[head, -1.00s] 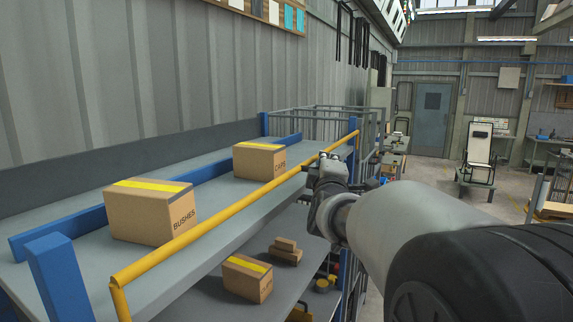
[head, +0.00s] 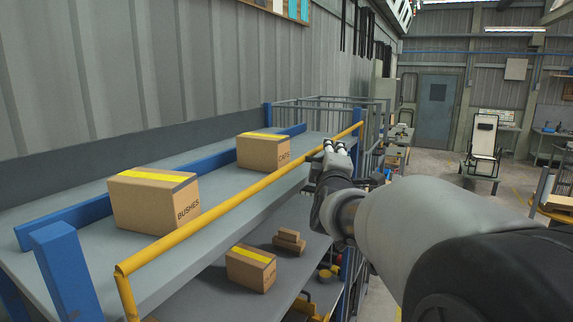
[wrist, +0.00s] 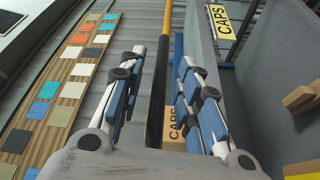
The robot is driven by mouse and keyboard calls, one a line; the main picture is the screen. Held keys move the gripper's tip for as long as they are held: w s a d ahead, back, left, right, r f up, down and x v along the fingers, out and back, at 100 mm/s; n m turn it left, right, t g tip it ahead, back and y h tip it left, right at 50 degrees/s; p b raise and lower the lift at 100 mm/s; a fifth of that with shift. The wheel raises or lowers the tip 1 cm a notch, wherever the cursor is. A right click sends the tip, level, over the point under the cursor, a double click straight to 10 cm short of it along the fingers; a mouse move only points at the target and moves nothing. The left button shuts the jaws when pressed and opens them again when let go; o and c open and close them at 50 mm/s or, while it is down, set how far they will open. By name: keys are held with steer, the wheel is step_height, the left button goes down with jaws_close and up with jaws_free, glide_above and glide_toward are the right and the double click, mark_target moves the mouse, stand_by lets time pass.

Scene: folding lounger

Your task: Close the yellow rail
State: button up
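The yellow rail (head: 230,205) runs along the front edge of the upper shelf, from a bent near end at lower left to the blue post (head: 355,145) at the far end.
A BUSHES box (head: 150,208) and a CAPS box (head: 262,153) stand on the upper shelf (head: 235,190). A smaller box (head: 250,268) and brown blocks (head: 289,242) sit on the lower shelf.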

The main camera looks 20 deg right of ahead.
steer(key=v, duration=1)
steer(key=shift+a, duration=0.25)
steer(key=s+a+f+m+g+y+b, duration=0.1)
steer(key=s+a+f+g+y+b, duration=0.3)
steer(key=f, duration=0.6)
steer(key=s+a+f+m+t+y+b, duration=0.1)
steer(key=a+f+y+b, duration=0.1)
steer(key=a+f+b, duration=0.6)
steer(key=s+a+f+m+g+y+b, duration=0.2)
steer(key=s+a+f+y+b, duration=0.15)
steer(key=f, duration=0.75)
steer(key=s+a+f+m+g+b, duration=0.1)
steer(key=s+f+m+g+b, duration=0.2)
steer(key=s+f+b, duration=0.3)
steer(key=s+a+f+m+g+b, duration=0.2)
steer(key=s+f+b, duration=0.4)
steer(key=s+f, duration=0.5)
step_height(320, 180, down, 5)
steer(key=shift+a+f+m+g, duration=0.2)
steer(key=shift+m+g, duration=0.2)
steer(key=shift+g, duration=0.4)
